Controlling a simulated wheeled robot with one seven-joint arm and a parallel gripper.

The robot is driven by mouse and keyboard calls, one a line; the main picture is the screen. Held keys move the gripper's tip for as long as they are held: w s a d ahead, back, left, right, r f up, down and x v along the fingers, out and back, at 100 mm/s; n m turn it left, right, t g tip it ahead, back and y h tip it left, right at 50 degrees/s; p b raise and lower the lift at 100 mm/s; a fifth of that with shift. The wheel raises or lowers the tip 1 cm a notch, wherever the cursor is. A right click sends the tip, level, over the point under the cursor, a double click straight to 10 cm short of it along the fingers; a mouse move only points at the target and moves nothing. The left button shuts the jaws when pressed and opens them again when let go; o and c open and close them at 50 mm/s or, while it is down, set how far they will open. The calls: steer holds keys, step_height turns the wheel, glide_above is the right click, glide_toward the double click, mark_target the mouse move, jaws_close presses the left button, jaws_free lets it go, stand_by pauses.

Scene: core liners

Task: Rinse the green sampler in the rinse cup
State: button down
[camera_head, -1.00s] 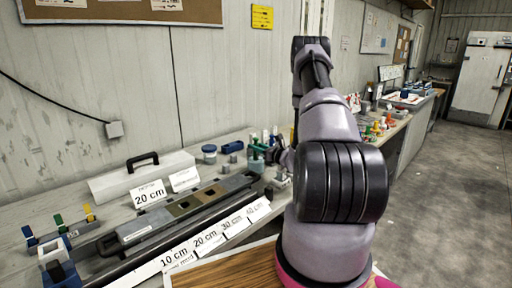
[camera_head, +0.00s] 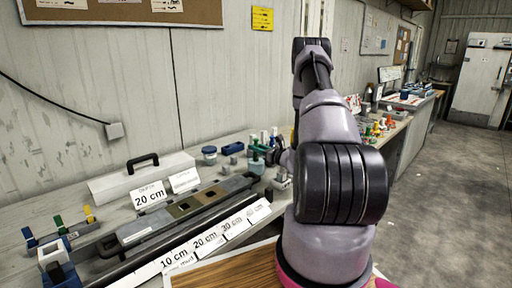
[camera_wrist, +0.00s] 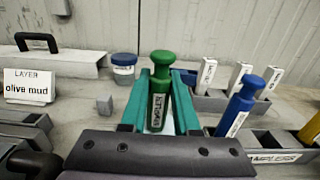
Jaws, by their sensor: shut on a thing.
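The green sampler (camera_wrist: 158,92) stands upright, lettered on its side, between the two teal fingers of my gripper (camera_wrist: 160,100) in the wrist view. My gripper is shut on it. The sampler's lower end is hidden behind the gripper body. A small round jar with a blue top and a label (camera_wrist: 124,69), likely the rinse cup, stands on the bench to the left of the sampler, apart from it. It also shows in the head view (camera_head: 209,155). In the head view my gripper (camera_head: 258,160) is over the bench, partly hidden by my arm.
A blue sampler (camera_wrist: 238,106) stands in a grey rack (camera_wrist: 262,142) right of my gripper, with white-capped pieces (camera_wrist: 239,75) behind. A white case (camera_head: 132,183) and an olive mud card (camera_wrist: 28,87) are to the left. A small grey block (camera_wrist: 104,104) lies near the jar.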

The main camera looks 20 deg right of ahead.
steer(key=shift+s+f, duration=0.1)
steer(key=shift+f, duration=0.2)
steer(key=shift+r, duration=0.1)
steer(key=shift+r, duration=0.6)
steer(key=shift+f, duration=0.7)
steer(key=shift+r, duration=0.1)
steer(key=shift+r, duration=0.6)
steer(key=shift+f, duration=0.7)
